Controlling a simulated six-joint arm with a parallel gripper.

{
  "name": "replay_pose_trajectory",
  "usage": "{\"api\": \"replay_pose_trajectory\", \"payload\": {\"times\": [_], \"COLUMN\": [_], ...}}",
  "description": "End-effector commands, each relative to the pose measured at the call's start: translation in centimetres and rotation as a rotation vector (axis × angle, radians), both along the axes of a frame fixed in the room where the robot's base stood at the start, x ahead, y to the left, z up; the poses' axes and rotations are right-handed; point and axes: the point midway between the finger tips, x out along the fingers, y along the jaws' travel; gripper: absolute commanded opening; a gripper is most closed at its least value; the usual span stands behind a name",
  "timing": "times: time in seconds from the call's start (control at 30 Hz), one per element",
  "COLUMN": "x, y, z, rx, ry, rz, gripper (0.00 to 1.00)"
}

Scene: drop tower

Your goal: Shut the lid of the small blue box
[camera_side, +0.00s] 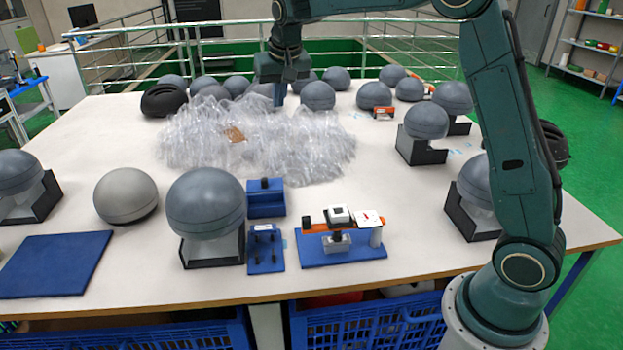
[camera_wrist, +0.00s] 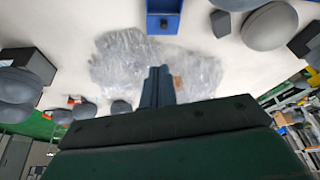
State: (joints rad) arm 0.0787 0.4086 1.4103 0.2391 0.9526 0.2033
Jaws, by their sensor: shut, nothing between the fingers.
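The small blue box (camera_side: 266,204) stands on the white table, right of the large grey ball, with a small dark piece at its upper part. A blue box with a dark knob on its near face also shows at the top edge of the wrist view (camera_wrist: 164,27). I cannot tell how far its lid is open. My gripper (camera_side: 279,103) is shut and empty, above the far side of the clear plastic heap and well behind the box. Its blue-grey fingers show together in the wrist view (camera_wrist: 158,72), apart from the box.
A heap of clear plastic (camera_side: 290,145) lies between my gripper and the box. A large grey ball (camera_side: 206,202) on a black stand is left of the box. A blue pegged stand (camera_side: 264,250) and a blue fixture (camera_side: 341,247) are in front.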

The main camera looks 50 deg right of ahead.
Motion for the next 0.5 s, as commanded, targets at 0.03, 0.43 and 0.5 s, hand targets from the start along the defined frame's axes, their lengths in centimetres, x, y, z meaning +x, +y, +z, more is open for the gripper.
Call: {"api": "replay_pose_trajectory", "payload": {"times": [0.03,0.43,0.5], "x": [1.2,8.6,9.6], "y": [-0.4,-3.4,-3.9], "z": [-1.0,-8.8,-10.4], "rx": [0.001,0.008,0.008], "ry": [0.007,0.027,0.032], "rz": [-0.016,-0.149,-0.171], "gripper": [0.0,0.0,0.0]}}
